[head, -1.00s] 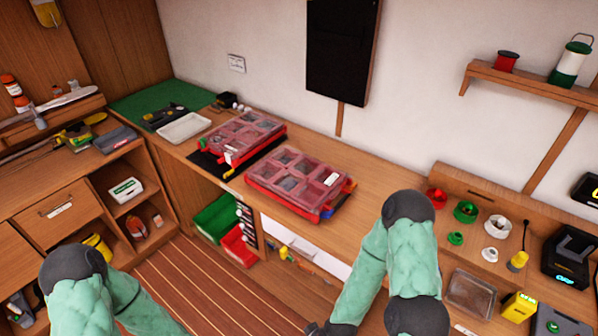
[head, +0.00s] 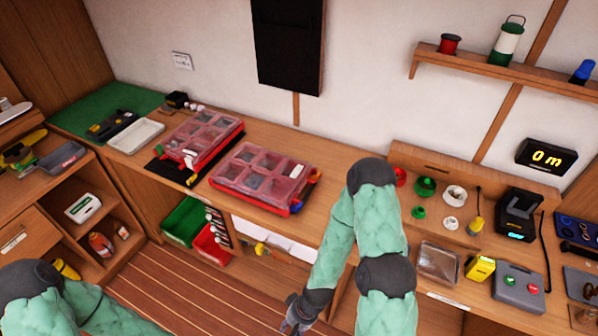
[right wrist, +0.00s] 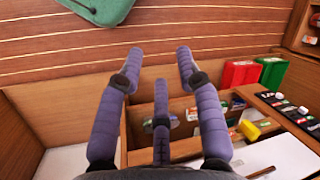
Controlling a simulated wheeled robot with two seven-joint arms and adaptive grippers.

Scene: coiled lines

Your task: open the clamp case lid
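Two red organiser cases with clear lids lie on the wooden bench: a nearer one (head: 262,176) in the middle and another (head: 200,138) to its left. Both lids look shut, and I cannot tell which is the clamp case. My right gripper (head: 294,322) is low in front of the bench, below and apart from the nearer case. In the right wrist view its fingers (right wrist: 160,66) are spread with nothing between them. My left arm enters at the lower left of the head view, but its gripper is outside the frame.
Green (head: 184,219) and red (head: 210,243) bins sit in an open cubby under the cases. A white tray (head: 136,137) lies at the bench's left. Small cups, a clear tray (head: 438,262) and a yellow device (head: 480,268) stand at right. Bare bench lies right of the nearer case.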

